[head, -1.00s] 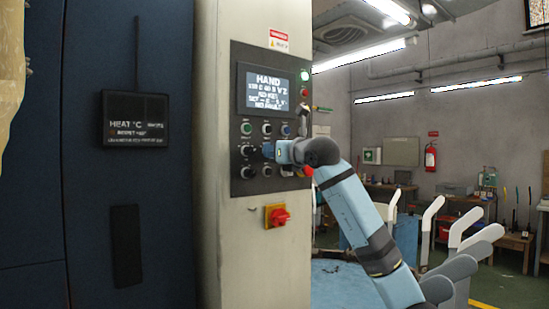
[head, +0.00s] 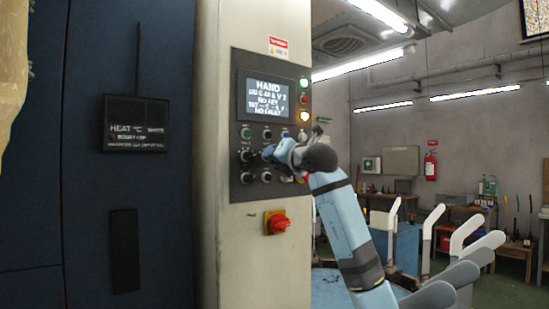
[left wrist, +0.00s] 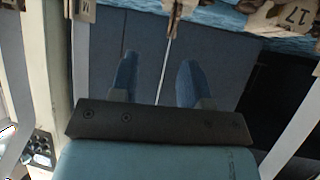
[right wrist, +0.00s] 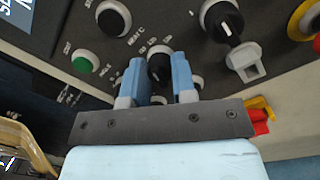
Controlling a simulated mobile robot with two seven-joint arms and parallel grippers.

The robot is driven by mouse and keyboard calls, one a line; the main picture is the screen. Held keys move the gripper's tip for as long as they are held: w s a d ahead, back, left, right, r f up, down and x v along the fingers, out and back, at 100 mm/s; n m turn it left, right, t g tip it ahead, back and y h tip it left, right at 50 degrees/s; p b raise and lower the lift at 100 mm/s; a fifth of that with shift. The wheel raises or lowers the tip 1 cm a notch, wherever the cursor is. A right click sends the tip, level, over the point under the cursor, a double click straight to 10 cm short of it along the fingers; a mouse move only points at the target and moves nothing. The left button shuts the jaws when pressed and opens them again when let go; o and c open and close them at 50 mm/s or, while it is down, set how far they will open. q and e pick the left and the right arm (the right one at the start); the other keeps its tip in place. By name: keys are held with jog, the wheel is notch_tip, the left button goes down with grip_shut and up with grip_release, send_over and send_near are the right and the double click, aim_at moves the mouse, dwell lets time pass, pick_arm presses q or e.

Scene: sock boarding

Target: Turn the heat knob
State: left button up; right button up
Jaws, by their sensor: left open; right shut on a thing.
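The control panel (head: 238,92) is on the front of the pale cabinet and carries rows of buttons and knobs. My right gripper (head: 268,152) is at the panel's lower middle. In the right wrist view, the heat knob (right wrist: 159,66), black with a white mark, is between the two blue fingers of my right gripper (right wrist: 157,72), which is shut on it. A "HEAT °C" label and scale figures are printed by it. The fingers hide the knob in the head view. My left gripper (left wrist: 158,80) is open and empty in its wrist view and outside the head view.
A red rotary switch (head: 277,222) on a yellow plate is just below the panel. Other knobs, including a large black one (right wrist: 222,20), and a green button (right wrist: 83,66) surround the gripped knob. A heat display (head: 135,124) hangs on the blue door at left.

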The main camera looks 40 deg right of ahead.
dwell(0.4)
jog(key=o, duration=0.9)
jog(key=s, duration=0.4)
jog(key=s+a, duration=0.1)
jog(key=s, duration=0.4)
jog(key=s+f+b, duration=0.1)
jog(key=s, duration=0.3)
jog(key=shift+s+a, duration=0.2)
jog(key=shift+s, duration=0.15)
